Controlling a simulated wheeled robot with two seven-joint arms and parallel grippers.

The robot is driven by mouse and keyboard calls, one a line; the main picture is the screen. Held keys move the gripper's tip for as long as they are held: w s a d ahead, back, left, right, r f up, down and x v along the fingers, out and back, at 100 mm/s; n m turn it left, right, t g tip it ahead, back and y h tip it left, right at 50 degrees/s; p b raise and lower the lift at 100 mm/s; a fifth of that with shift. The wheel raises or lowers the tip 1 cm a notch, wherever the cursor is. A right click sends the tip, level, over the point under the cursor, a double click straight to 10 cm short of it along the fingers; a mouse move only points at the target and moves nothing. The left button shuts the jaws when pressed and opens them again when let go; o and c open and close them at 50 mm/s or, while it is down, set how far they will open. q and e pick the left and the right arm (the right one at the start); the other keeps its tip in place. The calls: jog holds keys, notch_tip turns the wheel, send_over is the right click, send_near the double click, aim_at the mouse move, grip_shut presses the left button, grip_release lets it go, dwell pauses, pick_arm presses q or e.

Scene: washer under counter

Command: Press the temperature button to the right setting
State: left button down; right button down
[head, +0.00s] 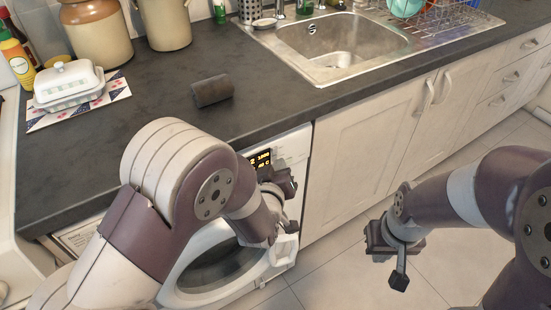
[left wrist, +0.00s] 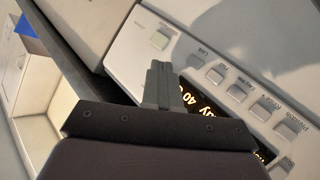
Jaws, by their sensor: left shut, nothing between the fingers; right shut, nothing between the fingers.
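The white washer (head: 290,150) sits under the counter, with a lit amber display (head: 262,158) on its control panel. My left gripper (head: 284,184) is in front of the panel, just below and right of the display. In the left wrist view its shut, empty fingers (left wrist: 160,72) reach over the panel (left wrist: 140,50) and partly cover the display (left wrist: 205,110), where "40" shows. Several grey buttons (left wrist: 238,91) line the panel to the right. Their labels are small and tilted, and I cannot tell which is temperature or whether the fingertips touch the panel. My right gripper (head: 398,278) is shut and empty, low over the floor.
The dark counter (head: 160,130) overhangs the washer and carries a dark cylinder (head: 212,91), a butter dish (head: 68,82) and jars (head: 97,32). A round door (head: 215,270) is below my left gripper. Cabinets (head: 365,145) stand right; the tiled floor (head: 340,260) is clear.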

dwell(0.3)
pick_arm(q)
jog(key=shift+s+d, duration=0.45)
jog(key=shift+s, duration=0.2)
pick_arm(e)
jog(key=shift+r, duration=0.1)
pick_arm(q)
jog(key=s+d, duration=0.1)
jog(key=s, duration=0.1)
jog(key=s+d+p, duration=0.1)
jog(key=s+d, duration=0.1)
pick_arm(e)
jog(key=shift+r, duration=0.35)
dwell(3.0)
